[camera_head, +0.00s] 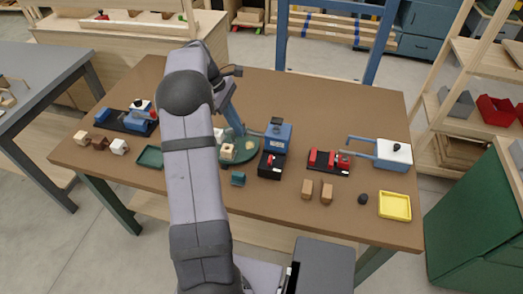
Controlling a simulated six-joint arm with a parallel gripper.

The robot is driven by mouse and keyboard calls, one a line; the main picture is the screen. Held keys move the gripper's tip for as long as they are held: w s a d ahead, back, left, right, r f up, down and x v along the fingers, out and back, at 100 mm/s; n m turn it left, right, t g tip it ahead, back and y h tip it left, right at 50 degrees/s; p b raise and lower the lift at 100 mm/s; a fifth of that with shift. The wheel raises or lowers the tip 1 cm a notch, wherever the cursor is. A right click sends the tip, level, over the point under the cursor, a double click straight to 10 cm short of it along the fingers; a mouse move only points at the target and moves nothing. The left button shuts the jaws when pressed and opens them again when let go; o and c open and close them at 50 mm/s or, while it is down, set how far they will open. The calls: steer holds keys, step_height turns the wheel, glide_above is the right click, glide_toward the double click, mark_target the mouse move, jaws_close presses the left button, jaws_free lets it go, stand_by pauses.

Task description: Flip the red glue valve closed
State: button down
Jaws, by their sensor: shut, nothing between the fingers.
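Small red parts (325,159) stand on a black base on the right half of the brown table. Beside them, a blue-grey pipe runs to a white-topped blue box (393,153) with a black knob. Another small red piece (270,160) shows on a black block in front of a blue machine (278,136). I cannot tell for sure which red part is the glue valve, or its lever position. My gripper (252,132) is small in view, left of the blue machine, shut and empty. My arm hides part of the table behind it.
A yellow tray (395,206), a black lump (363,199) and two wooden blocks (317,191) sit near the front right. The table's back right is clear. A blue frame post rises behind.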

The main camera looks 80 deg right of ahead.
mark_target(270, 161)
steer(key=p+x, duration=0.1)
steer(key=x, duration=0.2)
steer(key=s+p+x, duration=0.1)
steer(key=p+x, duration=0.1)
steer(key=x, duration=0.2)
steer(key=s+r+p+x, duration=0.1)
steer(key=x, duration=0.2)
steer(key=shift+s+f, duration=0.3)
steer(key=shift+f, duration=0.05)
steer(key=shift+s+f+p, duration=0.15)
steer(key=shift+s+p, duration=0.25)
steer(key=shift+s, duration=0.3)
steer(key=shift+s+d+m+y, duration=0.1)
steer(key=shift+d+m+y, duration=0.15)
steer(key=shift+m, duration=0.45)
steer(key=shift+s+d+m+y, duration=0.15)
steer(key=shift+m+y, duration=0.1)
steer(key=shift+m, duration=0.45)
steer(key=shift+d+b, duration=0.15)
steer(key=shift+b, duration=0.15)
steer(key=shift+s+d, duration=0.2)
steer(key=shift+s, duration=0.05)
